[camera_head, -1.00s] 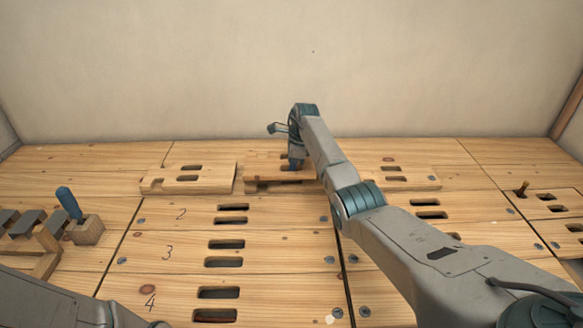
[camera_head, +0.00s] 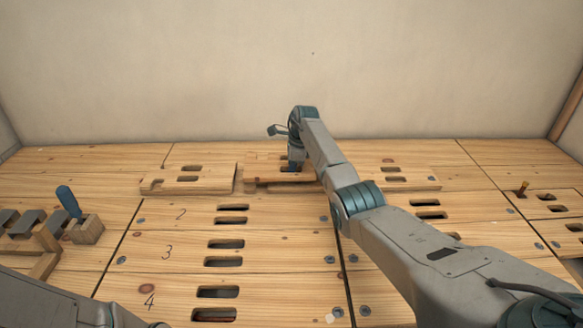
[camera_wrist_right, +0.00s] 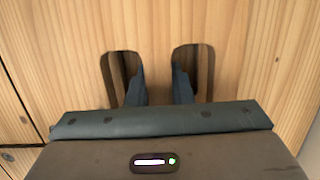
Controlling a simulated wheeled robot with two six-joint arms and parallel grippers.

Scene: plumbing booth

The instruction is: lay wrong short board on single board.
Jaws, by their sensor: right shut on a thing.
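A short slotted board (camera_head: 262,182) is at the back middle of the bench in the head view, partly hidden by my right arm. My right gripper (camera_head: 293,168) points down at it. In the right wrist view the fingers (camera_wrist_right: 160,88) reach into two slots of the board (camera_wrist_right: 150,35) and are shut on the wood between them. The board lies low, close to the surface below; whether it rests flat on another board is hidden. Another short slotted board (camera_head: 200,180) lies just left of it. My left gripper is out of the head view.
A slotted board (camera_head: 413,180) lies to the right, behind my arm. Numbered slotted planks (camera_head: 175,250) fill the middle of the bench. A blue-handled tool stands in a wooden block (camera_head: 88,231) at left, beside a notched rack (camera_head: 35,228).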

